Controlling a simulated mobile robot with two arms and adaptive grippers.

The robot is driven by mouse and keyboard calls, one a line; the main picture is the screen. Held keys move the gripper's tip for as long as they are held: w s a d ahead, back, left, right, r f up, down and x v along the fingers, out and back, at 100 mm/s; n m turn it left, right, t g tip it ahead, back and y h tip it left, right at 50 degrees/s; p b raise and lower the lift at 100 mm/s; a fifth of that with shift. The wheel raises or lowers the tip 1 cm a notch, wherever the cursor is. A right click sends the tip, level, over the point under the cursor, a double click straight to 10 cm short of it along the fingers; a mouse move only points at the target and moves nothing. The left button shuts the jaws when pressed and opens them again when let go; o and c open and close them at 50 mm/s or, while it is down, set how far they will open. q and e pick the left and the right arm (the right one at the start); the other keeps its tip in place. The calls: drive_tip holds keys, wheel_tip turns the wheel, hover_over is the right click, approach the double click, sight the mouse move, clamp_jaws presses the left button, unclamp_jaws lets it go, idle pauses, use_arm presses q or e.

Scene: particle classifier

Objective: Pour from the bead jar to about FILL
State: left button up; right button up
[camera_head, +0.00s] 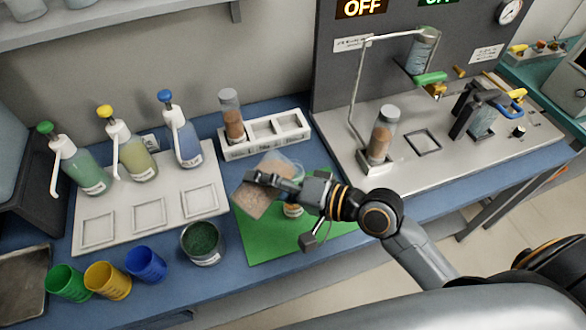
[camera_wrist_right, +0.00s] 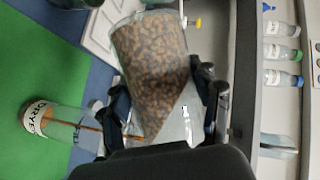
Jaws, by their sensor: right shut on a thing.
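My right gripper (camera_head: 278,184) is shut on a clear bead jar (camera_head: 254,199), tilted above the green mat. Brown beads fill much of the jar and slope to one side; it shows large in the right wrist view (camera_wrist_right: 150,65). A clear receiving container (camera_head: 293,211) with a white label stands on the mat beneath the gripper, partly hidden by it. In the wrist view, this container (camera_wrist_right: 40,119) reads "DRYE…", and a thin brown streak runs toward and into it. I cannot make out its bead level or a FILL mark. My left gripper is not in view.
A white rack (camera_head: 265,147) holding a brown-filled jar (camera_head: 232,118) stands behind. Pump bottles (camera_head: 180,135), coloured cups (camera_head: 108,280) and a green-filled bowl (camera_head: 203,242) are left. A metal station with another brown-filled jar (camera_head: 380,140) is right. Bare green mat (camera_head: 265,245) lies in front.

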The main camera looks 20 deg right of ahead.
sight(284, 175)
drive_tip(key=shift+w+d+r+m+y, duration=0.15)
drive_tip(key=shift+d+r+m+y, duration=0.2)
drive_tip(key=shift+m, duration=0.3)
drive_tip(key=shift+w+d+r+m+y, duration=0.15)
drive_tip(key=shift+r+m+y, duration=0.15)
drive_tip(key=shift+r+m, duration=0.3)
drive_tip(key=shift+w+d+r+m+y, duration=0.1)
drive_tip(key=shift+d+r+m+y, duration=0.25)
drive_tip(key=shift+m, duration=0.3)
idle(6.1)
